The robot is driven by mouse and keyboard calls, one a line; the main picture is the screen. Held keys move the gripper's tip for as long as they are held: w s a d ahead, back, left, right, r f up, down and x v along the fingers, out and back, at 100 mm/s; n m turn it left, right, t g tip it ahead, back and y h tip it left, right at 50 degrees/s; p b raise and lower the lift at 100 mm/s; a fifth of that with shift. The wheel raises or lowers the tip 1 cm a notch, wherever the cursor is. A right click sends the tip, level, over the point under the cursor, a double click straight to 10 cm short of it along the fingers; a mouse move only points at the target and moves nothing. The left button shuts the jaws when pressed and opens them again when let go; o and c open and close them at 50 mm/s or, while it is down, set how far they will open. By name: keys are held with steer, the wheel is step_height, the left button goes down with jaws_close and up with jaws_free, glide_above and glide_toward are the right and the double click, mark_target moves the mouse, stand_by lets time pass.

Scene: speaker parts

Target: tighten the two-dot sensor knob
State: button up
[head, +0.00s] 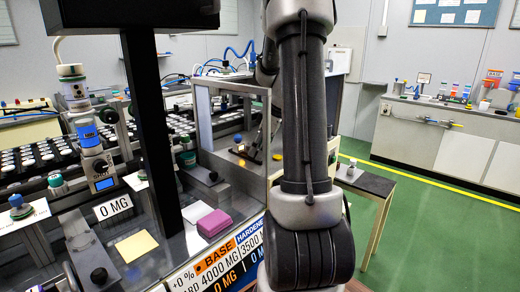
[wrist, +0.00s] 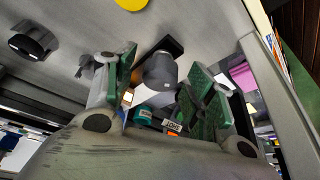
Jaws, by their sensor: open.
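In the wrist view my gripper (wrist: 160,75) is open, with one green-padded finger on each side. A dark grey round knob (wrist: 160,70) on a dark bar shows in the gap between the fingers. I cannot tell whether it touches them. A second dark knob (wrist: 32,40) is on the grey surface at the left. There a black knob (head: 98,275) sits on a grey plate, and another (head: 213,176) is farther back.
A clear-walled enclosure (head: 232,105) stands left of my arm. A dark post blocks part of the bench. Green floor at the right is open.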

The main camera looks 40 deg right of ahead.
steer(key=shift+r, duration=0.1)
steer(key=v, duration=1.1)
steer(key=shift+r, duration=0.4)
steer(key=shift+s, duration=0.1)
